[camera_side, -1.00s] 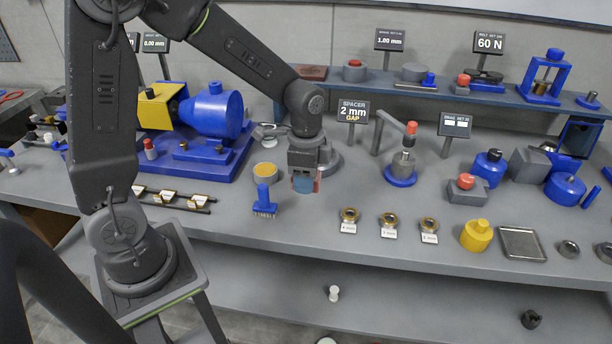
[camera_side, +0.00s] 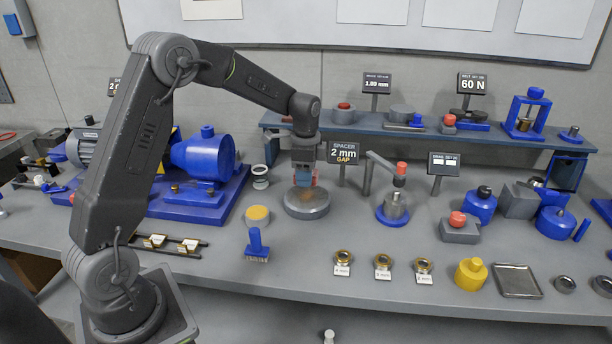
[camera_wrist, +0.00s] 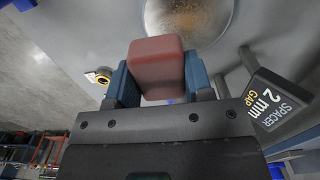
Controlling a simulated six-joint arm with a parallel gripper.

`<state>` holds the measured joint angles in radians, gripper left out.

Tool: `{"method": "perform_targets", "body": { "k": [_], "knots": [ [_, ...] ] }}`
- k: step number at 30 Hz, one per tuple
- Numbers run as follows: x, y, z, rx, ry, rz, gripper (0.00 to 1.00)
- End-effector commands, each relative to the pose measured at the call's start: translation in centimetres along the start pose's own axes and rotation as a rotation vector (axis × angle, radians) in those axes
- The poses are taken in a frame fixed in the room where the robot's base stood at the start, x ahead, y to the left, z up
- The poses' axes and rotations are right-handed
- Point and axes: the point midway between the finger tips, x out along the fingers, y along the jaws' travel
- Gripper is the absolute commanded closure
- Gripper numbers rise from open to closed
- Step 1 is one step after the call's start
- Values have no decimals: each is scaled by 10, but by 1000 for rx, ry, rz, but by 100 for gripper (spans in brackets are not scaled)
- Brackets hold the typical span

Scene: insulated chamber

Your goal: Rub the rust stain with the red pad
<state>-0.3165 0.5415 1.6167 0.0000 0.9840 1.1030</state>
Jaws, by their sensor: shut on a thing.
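My gripper (camera_side: 303,180) points down over a round grey metal disc (camera_side: 290,209) on the bench. It is shut on the red pad (camera_wrist: 157,65), which sits between the two blue fingers in the wrist view. In the side view the fingers mostly hide the pad. The orange-brown rust stain (camera_side: 307,199) is on top of the disc, partly hidden under the gripper. In the wrist view the stain (camera_wrist: 188,17) shows beyond the pad, at the top edge. The pad appears slightly above the disc; I cannot tell for sure whether they touch.
A spacer sign (camera_side: 345,152) stands close right of my gripper. A blue brush (camera_side: 257,243) and a round tin with a yellow top (camera_side: 257,216) stand front left.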

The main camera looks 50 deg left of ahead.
Motion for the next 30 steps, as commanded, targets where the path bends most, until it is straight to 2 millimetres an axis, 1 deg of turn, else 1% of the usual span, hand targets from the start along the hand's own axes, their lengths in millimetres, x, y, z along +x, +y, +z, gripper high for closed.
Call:
{"method": "perform_targets", "body": {
  "k": [20, 22, 23, 24, 30],
  "knots": [
    [61, 1, 0, -1, 0, 1, 72],
    [75, 0, 0, -1, -1, 3, 72],
    [72, -4, -1, -2, 1, -2, 76],
    [73, -8, 0, -2, 1, -1, 79],
    [75, -26, 0, -2, 0, 0, 79]
  ]
}}
